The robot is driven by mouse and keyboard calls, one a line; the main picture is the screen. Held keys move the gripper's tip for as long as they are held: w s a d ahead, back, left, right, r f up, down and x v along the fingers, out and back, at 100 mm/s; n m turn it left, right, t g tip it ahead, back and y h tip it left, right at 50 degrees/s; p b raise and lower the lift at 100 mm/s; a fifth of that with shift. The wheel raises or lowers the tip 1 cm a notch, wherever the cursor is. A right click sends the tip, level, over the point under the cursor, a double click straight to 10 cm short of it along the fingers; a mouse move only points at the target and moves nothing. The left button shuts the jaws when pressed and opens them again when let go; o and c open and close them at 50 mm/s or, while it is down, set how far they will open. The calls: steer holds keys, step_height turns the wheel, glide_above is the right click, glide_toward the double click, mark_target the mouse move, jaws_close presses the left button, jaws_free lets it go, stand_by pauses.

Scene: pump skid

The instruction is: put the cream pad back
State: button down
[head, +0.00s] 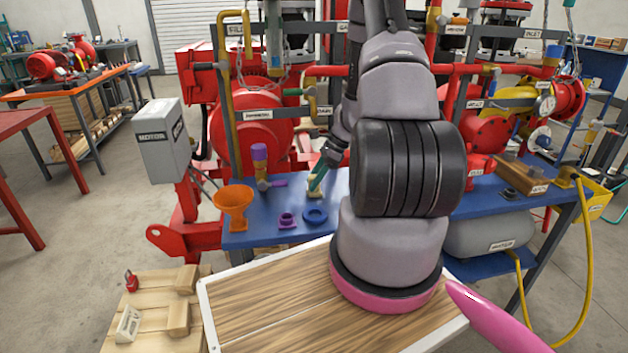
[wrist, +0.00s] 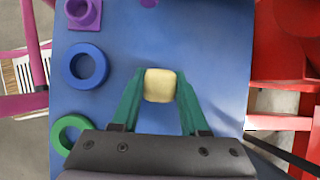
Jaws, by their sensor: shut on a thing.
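The cream pad (wrist: 160,86) is a small rounded block between the green fingertips of my gripper (wrist: 159,80) in the wrist view. My gripper is shut on it, with a finger on its left and right sides. In the head view the green fingers (head: 318,177) reach down over the blue bench top, and the cream pad (head: 314,190) shows small at their tips. I cannot tell whether the pad touches the bench or is just above it.
A blue ring (wrist: 85,65) and a green ring (wrist: 70,133) lie left of my gripper on the blue bench (wrist: 215,60). Red pump parts (wrist: 285,40) border the bench's right side.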

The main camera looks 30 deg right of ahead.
steer(key=shift+f, duration=0.15)
steer(key=shift+c, duration=2.1)
jaws_free()
steer(key=v, duration=1.2)
step_height(320, 180, up, 9)
steer(key=n, duration=0.3)
glide_above(321, 192)
steer(key=s+a+r+n+t+h, duration=0.1)
steer(key=s+a+r+n, duration=0.4)
steer(key=r, duration=0.4)
steer(key=s+a+r+n+t+h, duration=0.2)
steer(key=s+a+r+n, duration=0.3)
steer(key=r, duration=0.4)
steer(key=s+a+r+n+t, duration=0.2)
steer(key=s+a+r+n, duration=0.2)
steer(key=s, duration=0.4)
steer(key=shift+a+r+t+h, duration=0.3)
steer(key=shift+a+r+h, duration=0.15)
steer(key=shift+r, duration=0.35)
